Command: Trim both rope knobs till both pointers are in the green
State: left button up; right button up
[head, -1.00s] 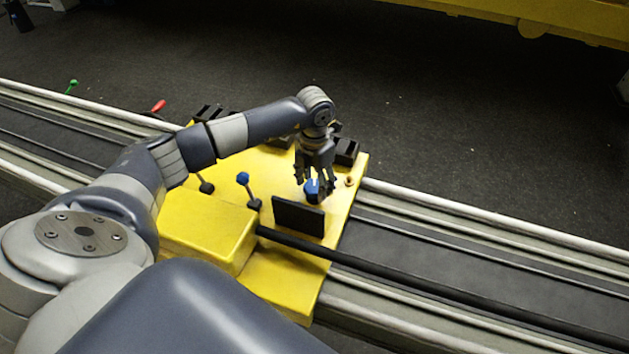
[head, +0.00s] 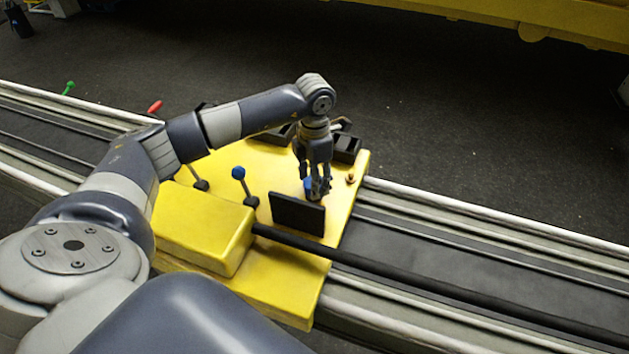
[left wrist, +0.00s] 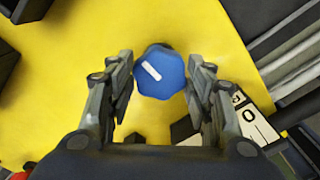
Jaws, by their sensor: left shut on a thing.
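A blue knob (left wrist: 160,75) with a white mark on its top sits between the fingers of my left gripper (left wrist: 160,84) in the left wrist view. The gripper is shut on it. In the head view the left gripper (head: 317,190) points down at the same knob (head: 308,186), which is partly hidden by the fingers, on the yellow carriage (head: 284,284). A white dial plate (left wrist: 254,122) with dark marks shows partly beside the right finger. I cannot make out a pointer or a green zone. My right gripper is not in view.
A black upright panel (head: 297,213) stands just in front of the knob. A blue-tipped lever (head: 240,176) stands to its left, near a yellow box (head: 200,225). A black bar (head: 400,272) runs right along the rails. Black blocks (head: 346,148) stand behind the gripper.

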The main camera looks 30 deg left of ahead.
pick_arm(q)
jog(key=o, duration=1.1)
notch_tip(320, 180, up, 12)
jog(key=shift+r, duration=0.1)
dwell(0.4)
